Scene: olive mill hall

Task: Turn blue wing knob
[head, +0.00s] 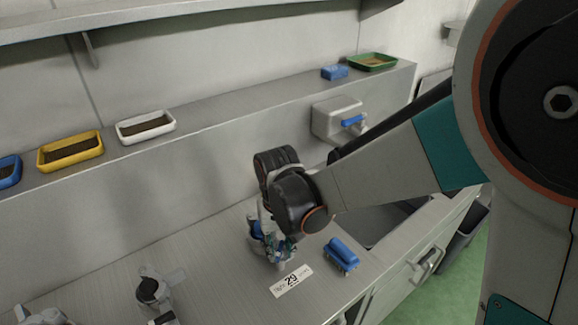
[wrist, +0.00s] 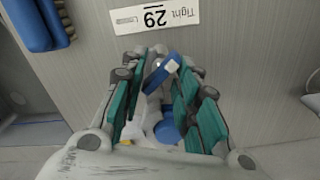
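The blue wing knob (wrist: 161,73) shows in the wrist view as a blue bar set at a slant on a pale fitting. A round blue part (wrist: 167,131) lies nearer the palm. My gripper (wrist: 167,62) points down with its teal-padded fingers apart, one on each side of the knob. The right fingertip is close to the bar's upper end; I cannot tell whether it touches. In the head view my gripper (head: 272,250) is low over the counter, and it and the arm largely hide the knob. A white label (wrist: 155,17) reading "Tight 29 Loose" lies beside it.
A blue brush (head: 341,254) lies right of the label on the counter (head: 225,285). Grey fittings with a dark top (head: 150,290) stand at front left. The back ledge holds yellow (head: 70,151), white (head: 146,127) and green trays (head: 372,62). A sink opening is behind my arm.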

